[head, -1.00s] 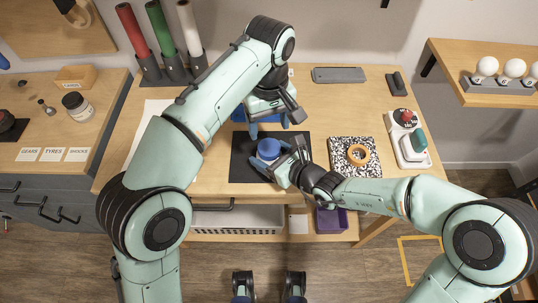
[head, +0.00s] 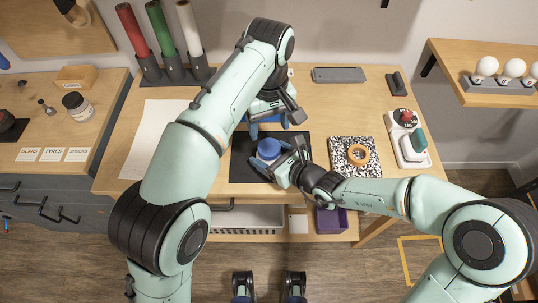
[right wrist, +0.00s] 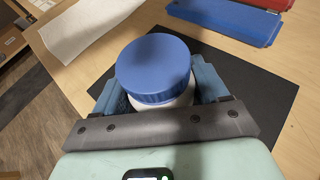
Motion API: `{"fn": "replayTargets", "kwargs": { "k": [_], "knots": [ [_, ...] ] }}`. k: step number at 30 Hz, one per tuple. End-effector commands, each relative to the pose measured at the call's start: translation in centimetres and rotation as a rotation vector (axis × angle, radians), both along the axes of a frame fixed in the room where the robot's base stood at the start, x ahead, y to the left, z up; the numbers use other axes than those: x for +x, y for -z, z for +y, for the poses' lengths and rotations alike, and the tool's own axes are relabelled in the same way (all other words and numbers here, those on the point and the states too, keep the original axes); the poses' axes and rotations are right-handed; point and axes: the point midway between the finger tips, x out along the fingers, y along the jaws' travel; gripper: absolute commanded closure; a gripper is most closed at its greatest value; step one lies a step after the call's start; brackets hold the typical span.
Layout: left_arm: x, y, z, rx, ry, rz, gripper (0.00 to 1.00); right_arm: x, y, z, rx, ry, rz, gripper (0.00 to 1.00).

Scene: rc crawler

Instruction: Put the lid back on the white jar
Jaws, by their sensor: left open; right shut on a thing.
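The white jar (right wrist: 178,108) stands upright on a black mat (head: 242,172), with the blue lid (right wrist: 153,67) on its top. The lid also shows in the head view (head: 269,148). Whether the lid is fully screwed down I cannot tell. My right gripper (head: 281,162) is shut around the jar's body, below the lid, one finger on each side. My left gripper (head: 268,126) is open and empty, a little behind the jar and apart from the lid.
A speckled board with an orange ring (head: 358,155) lies right of the mat. Further right is a white station with a red button (head: 406,117). A white sheet (head: 145,140) lies left. Red and blue trays (right wrist: 235,20) are behind the mat. Upright tubes (head: 160,32) stand back left.

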Motion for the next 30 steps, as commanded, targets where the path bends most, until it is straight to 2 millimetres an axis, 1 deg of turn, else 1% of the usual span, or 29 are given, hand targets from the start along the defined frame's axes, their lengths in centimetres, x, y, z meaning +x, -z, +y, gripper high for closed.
{"fn": "replayTargets", "kwargs": {
  "k": [9,12,15,18,26,29,30],
  "knots": [
    [-0.1,4.8,0.1,0.001,0.0,0.004,0.3,0.0,0.0,0.0,0.0,0.0,0.0,1.0],
    [-0.1,6.0,0.0,0.001,0.0,0.003,0.3,0.0,0.0,0.0,0.0,0.0,0.0,1.0],
    [-0.1,6.8,0.0,0.001,0.0,0.001,0.3,0.0,0.0,0.0,0.0,0.0,0.0,1.0],
    [0.0,7.2,0.0,0.0,0.0,0.0,0.3,0.0,0.0,0.0,0.0,0.0,0.0,1.0],
    [0.0,7.3,0.0,0.0,0.0,0.0,0.3,0.0,0.0,0.0,0.0,0.0,0.0,1.0],
    [0.0,7.2,0.0,0.0,0.0,0.0,0.59,0.0,0.0,0.0,0.0,0.0,0.0,1.0],
    [0.0,7.2,0.0,0.0,0.0,0.0,0.72,0.0,0.0,0.0,0.0,0.0,0.0,1.0]
  ]
}}
